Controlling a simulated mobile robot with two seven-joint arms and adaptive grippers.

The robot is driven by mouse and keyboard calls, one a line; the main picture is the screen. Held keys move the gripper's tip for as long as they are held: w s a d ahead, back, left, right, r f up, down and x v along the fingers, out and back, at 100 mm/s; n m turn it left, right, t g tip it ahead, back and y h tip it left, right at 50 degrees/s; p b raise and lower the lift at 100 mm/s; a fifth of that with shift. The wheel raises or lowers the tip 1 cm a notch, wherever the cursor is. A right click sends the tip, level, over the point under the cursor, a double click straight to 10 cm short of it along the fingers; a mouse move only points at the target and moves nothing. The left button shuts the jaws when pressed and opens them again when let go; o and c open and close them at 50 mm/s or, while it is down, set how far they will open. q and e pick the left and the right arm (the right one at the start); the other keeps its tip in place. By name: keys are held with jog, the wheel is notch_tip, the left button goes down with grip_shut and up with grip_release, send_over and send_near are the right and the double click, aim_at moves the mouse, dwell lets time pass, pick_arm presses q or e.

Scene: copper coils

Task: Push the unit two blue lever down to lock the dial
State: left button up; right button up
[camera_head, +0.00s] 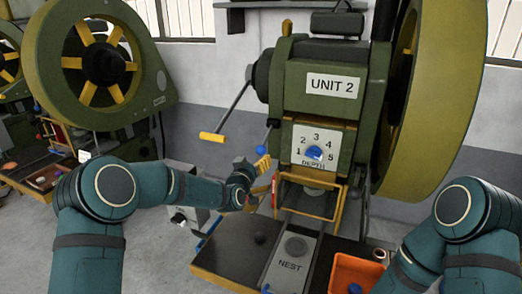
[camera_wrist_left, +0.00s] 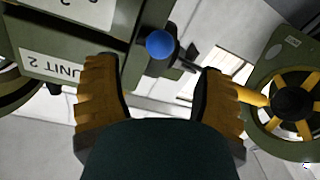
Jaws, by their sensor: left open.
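The green press labelled UNIT 2 (camera_head: 333,86) stands at centre right in the head view. Its DEPTH dial plate (camera_head: 316,139) has numbers 1 to 5 around a blue knob (camera_head: 314,153). The blue ball of the lever (camera_head: 261,150) is at the press's left side, on a thin dark arm. My left gripper (camera_head: 264,175) is open just below the ball, seen partly edge-on. In the left wrist view the blue ball (camera_wrist_left: 160,44) shows beyond and between the open yellow fingers (camera_wrist_left: 155,72), with no visible contact. My right gripper is outside the frame.
A yellow-handled crank (camera_head: 212,137) sticks out left of the press. A large flywheel (camera_head: 435,95) is on its right. Below are a NEST plate (camera_head: 290,265) on a dark table and an orange bin (camera_head: 356,270). Another green machine (camera_head: 95,65) stands at left.

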aim_at(259, 153)
pick_arm(q)
jog(key=shift+x, duration=3.85)
grip_shut()
